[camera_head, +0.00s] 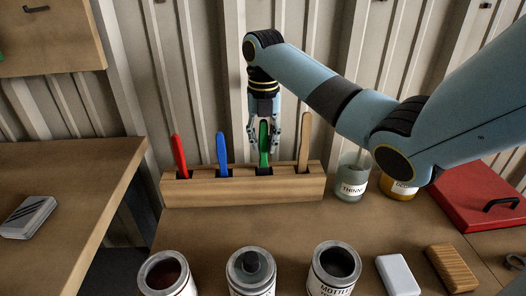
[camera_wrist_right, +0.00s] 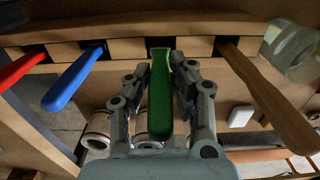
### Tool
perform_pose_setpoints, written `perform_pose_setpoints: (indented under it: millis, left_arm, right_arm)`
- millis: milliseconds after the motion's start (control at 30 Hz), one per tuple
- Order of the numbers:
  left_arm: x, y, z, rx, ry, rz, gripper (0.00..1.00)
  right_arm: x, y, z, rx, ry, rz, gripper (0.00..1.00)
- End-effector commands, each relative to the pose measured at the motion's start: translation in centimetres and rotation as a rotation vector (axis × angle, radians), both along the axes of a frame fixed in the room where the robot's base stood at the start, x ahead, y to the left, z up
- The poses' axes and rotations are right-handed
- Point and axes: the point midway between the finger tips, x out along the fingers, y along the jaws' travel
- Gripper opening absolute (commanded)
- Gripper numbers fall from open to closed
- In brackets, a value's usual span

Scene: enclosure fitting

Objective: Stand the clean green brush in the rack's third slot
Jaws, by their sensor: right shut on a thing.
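The green brush (camera_head: 264,150) stands upright in the third slot from the left of the wooden rack (camera_head: 240,190). My right gripper (camera_head: 264,140) is above the rack and shut on the green brush's handle. In the right wrist view the green handle (camera_wrist_right: 160,95) lies between the two fingers (camera_wrist_right: 160,100), with its lower end at the rack's slot. The brush's bristles are hidden. A red brush (camera_head: 180,156) and a blue brush (camera_head: 222,154) stand in the slots to the left, and a wooden-handled brush (camera_head: 304,140) stands to the right. My left gripper does not show.
A thinner jar (camera_head: 352,176) and a yellow-labelled jar (camera_head: 398,190) stand right of the rack. A red case (camera_head: 480,190) lies at the far right. Several open cans, one a paint can (camera_head: 334,270), stand in front, beside a white block (camera_head: 398,275) and a wooden block (camera_head: 452,268).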

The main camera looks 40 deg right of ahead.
Motion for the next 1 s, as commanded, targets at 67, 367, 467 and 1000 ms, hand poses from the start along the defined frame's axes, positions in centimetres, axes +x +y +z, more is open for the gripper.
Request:
perform_pose_setpoints:
  millis: [67,367,467,1000]
  left_arm:
    - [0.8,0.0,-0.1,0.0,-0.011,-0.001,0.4]
    - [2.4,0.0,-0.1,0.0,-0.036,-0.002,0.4]
    - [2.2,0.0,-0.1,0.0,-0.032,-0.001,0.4]
    - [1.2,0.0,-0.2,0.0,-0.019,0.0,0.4]
  right_arm:
    - [-0.1,0.0,-1.4,0.001,0.004,-0.001,0.0]
    - [-0.1,0.0,-2.8,0.0,0.001,-0.001,0.0]
    - [-0.1,0.0,-2.9,0.0,0.001,-0.001,0.0]
    - [0.0,0.0,-2.7,-0.001,0.001,-0.001,0.44]
